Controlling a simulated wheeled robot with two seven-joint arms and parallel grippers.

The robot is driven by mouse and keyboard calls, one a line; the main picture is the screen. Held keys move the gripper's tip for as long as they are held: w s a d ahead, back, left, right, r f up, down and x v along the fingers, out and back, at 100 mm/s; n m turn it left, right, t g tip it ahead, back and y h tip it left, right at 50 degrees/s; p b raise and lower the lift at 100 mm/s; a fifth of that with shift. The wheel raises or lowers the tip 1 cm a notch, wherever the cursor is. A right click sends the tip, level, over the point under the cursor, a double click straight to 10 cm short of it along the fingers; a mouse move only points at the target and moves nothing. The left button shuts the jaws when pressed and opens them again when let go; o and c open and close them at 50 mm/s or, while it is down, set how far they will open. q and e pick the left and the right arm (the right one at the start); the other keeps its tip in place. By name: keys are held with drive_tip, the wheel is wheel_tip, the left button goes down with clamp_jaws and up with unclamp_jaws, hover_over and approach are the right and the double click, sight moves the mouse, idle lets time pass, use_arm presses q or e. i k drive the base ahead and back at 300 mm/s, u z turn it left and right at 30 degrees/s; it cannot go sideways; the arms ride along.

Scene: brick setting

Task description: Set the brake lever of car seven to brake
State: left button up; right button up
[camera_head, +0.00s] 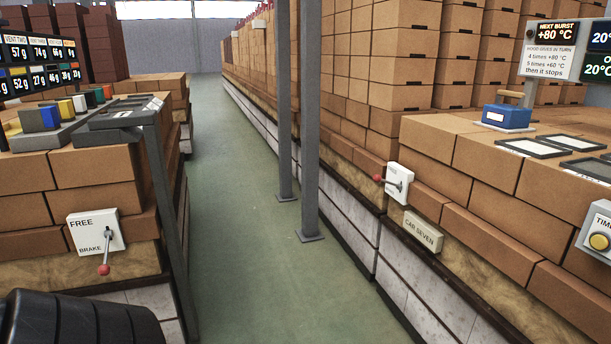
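The car seven plate (422,231) is fixed low on the brick stack right of the aisle. Just above it is a white lever box (398,186) with small lettering, seen at a slant. Its lever has a red knob (377,178) that sticks out left toward the aisle. I cannot tell for sure which mark this lever stands at. A similar white box (85,230) on the left stack reads FREE above and BRAKE below; its red-knobbed lever (104,269) hangs down by BRAKE. Neither gripper can be made out in view.
Two grey posts (310,120) stand along the aisle's right side. The green floor (235,230) between stacks is clear. A blue box (507,115) and dark-framed panels lie on the right stack. A yellow-button timer box (597,235) is at the right edge. Dark ribbed shape, bottom left.

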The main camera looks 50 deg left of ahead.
sight(376, 178)
drive_tip(key=u, duration=1.3)
drive_tip(key=i, duration=2.5)
drive_tip(key=u, duration=0.35)
